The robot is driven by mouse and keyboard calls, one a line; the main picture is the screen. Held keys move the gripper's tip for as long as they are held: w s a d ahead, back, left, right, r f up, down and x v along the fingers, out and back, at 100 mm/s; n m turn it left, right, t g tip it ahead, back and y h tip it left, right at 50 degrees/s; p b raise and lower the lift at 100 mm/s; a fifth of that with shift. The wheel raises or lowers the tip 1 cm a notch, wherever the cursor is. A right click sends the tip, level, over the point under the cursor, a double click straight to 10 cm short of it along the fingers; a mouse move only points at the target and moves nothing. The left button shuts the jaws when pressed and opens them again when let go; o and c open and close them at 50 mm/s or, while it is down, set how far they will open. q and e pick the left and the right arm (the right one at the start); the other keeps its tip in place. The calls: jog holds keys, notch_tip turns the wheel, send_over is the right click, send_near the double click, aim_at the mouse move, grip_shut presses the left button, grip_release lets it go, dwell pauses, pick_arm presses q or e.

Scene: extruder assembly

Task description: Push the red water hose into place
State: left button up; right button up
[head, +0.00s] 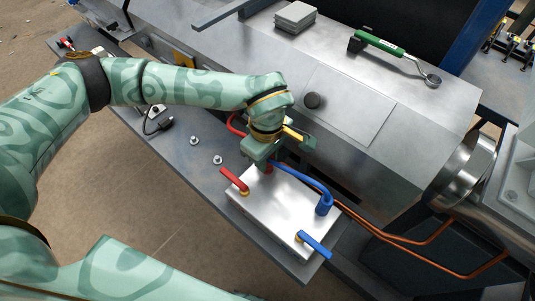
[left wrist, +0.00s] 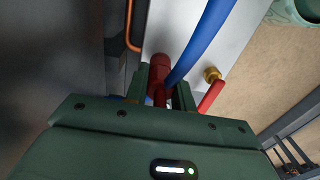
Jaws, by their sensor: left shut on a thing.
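My left gripper (head: 266,162) comes down from above at the back edge of a silver metal block (head: 283,212). It is shut on the red water hose, whose red end piece (left wrist: 159,72) shows between the fingers in the left wrist view. A red length of the hose (head: 234,124) loops out to the left behind the gripper. The hose end is at the block's top face, but whether it is fully seated I cannot tell. A blue hose (head: 305,181) runs to an upright blue fitting on the block's right side. My right gripper is not in view.
The block carries a red-handled valve (head: 234,179) and a blue-handled valve (head: 315,244). Copper pipes (head: 400,238) run off to the right. Two small bolts (head: 217,159) stand on the grey bench. A green-handled tool (head: 385,45) lies on the machine housing behind.

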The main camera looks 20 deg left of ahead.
pick_arm(q)
jog(key=shift+f, duration=0.2)
jog(key=o, duration=1.1)
jog(key=shift+c, duration=0.2)
notch_tip(320, 180, up, 16)
jog(key=p, duration=0.5)
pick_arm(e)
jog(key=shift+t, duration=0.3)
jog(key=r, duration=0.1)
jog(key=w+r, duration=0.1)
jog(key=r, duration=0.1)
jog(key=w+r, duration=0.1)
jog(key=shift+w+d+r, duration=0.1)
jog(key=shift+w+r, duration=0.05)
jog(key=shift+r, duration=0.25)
